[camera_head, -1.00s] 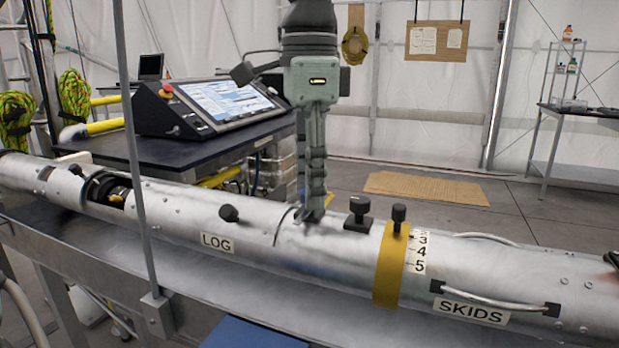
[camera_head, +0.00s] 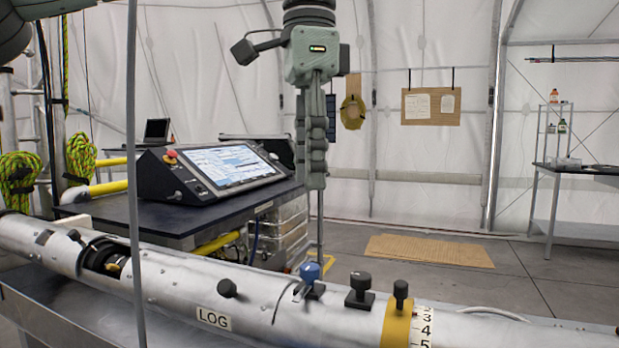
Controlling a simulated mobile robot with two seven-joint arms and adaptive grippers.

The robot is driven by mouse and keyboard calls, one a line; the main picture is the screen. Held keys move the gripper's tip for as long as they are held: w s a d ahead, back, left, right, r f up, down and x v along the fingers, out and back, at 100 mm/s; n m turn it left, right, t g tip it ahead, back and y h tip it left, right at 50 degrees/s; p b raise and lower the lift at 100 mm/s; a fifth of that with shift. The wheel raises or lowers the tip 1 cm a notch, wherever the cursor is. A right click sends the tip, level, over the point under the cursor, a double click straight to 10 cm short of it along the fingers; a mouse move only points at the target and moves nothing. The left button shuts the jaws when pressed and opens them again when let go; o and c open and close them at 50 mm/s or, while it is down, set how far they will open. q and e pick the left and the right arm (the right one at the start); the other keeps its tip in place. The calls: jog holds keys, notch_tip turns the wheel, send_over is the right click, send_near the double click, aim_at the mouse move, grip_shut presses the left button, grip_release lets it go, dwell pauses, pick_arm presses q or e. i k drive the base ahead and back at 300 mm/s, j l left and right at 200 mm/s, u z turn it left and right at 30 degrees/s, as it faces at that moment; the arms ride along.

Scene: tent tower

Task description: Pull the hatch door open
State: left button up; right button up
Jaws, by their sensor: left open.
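A blue knob (camera_head: 310,271) on a black base stands on top of the tube, beside a curved dark seam (camera_head: 281,298). I cannot tell the hatch door's full outline; no raised door shows. My left gripper (camera_head: 315,184) points down, seen edge-on, with its fingertips clear above the blue knob. It is open and nothing shows between its fingers. My right gripper is not in view.
Black knobs (camera_head: 360,287) and a yellow band (camera_head: 396,326) sit to the right on the tube. A thin grey pole (camera_head: 135,190) rises in front of it at left. A console with a screen (camera_head: 222,166) stands on a dark table behind.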

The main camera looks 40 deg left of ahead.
aim_at(251, 295)
jog(key=k, duration=1)
